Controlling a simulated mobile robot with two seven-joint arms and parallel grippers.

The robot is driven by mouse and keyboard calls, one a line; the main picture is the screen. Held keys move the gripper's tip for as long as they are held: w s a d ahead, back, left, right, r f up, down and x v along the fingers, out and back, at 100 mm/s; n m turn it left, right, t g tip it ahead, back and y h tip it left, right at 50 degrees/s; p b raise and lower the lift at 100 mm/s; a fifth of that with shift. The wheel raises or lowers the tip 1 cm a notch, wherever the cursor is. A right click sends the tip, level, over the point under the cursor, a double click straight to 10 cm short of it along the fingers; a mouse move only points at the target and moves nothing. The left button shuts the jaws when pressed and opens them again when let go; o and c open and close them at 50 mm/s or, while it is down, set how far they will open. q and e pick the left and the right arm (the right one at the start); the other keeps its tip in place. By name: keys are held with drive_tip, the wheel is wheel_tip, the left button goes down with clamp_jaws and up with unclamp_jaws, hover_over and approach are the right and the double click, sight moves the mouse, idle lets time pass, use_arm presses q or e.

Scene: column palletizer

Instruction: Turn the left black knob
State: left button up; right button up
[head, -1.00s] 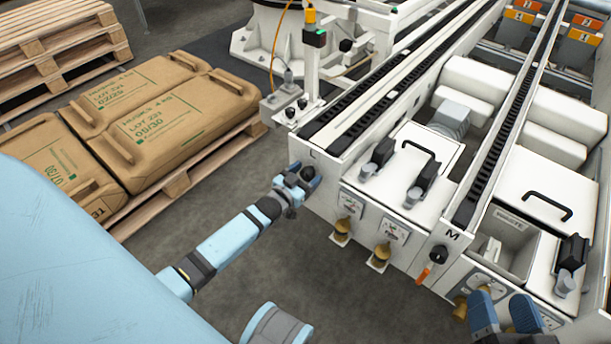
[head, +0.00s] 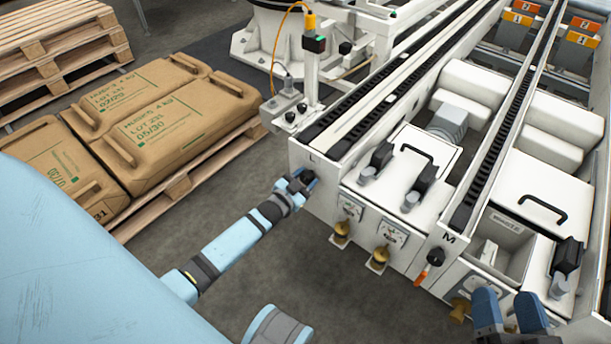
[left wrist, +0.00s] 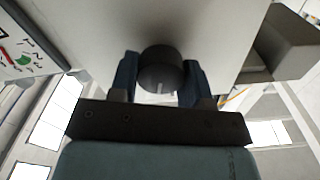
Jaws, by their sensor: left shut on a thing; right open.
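The left black knob (head: 307,177) sits on the white end face of the machine, below the letter L. In the left wrist view the round black knob (left wrist: 161,69) lies between the two blue fingers of my left gripper (left wrist: 160,82). My left gripper (head: 303,181) is shut on the knob in the head view. A second black knob (head: 436,257) with an orange handle below it is on the machine face under the letter M. My right gripper (head: 508,310) is open and empty, low at the right, in front of the machine.
Brass-coloured fittings (head: 342,230) stick out below small gauge plates on the machine front. Black-handled clamps (head: 382,155) stand on the white covers above. Brown sacks (head: 158,118) lie on a wooden pallet at the left. The floor between pallet and machine is clear.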

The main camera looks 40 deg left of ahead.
use_arm(q)
drive_tip(key=m+p, duration=0.1)
drive_tip(key=m, duration=0.2)
drive_tip(key=shift+d, duration=0.1)
drive_tip(key=shift+m, duration=0.8)
drive_tip(key=m, duration=0.4)
drive_tip(key=shift+f+p, duration=0.15)
drive_tip(key=shift+p, duration=0.15)
use_arm(e)
wheel_tip(320, 180, up, 3)
drive_tip(key=shift+s+d+f+t, duration=0.1)
drive_tip(key=shift+d+t, duration=0.05)
drive_tip(key=shift+t, duration=0.45)
use_arm(q)
drive_tip(key=shift+m, duration=0.3)
drive_tip(key=o, duration=0.9)
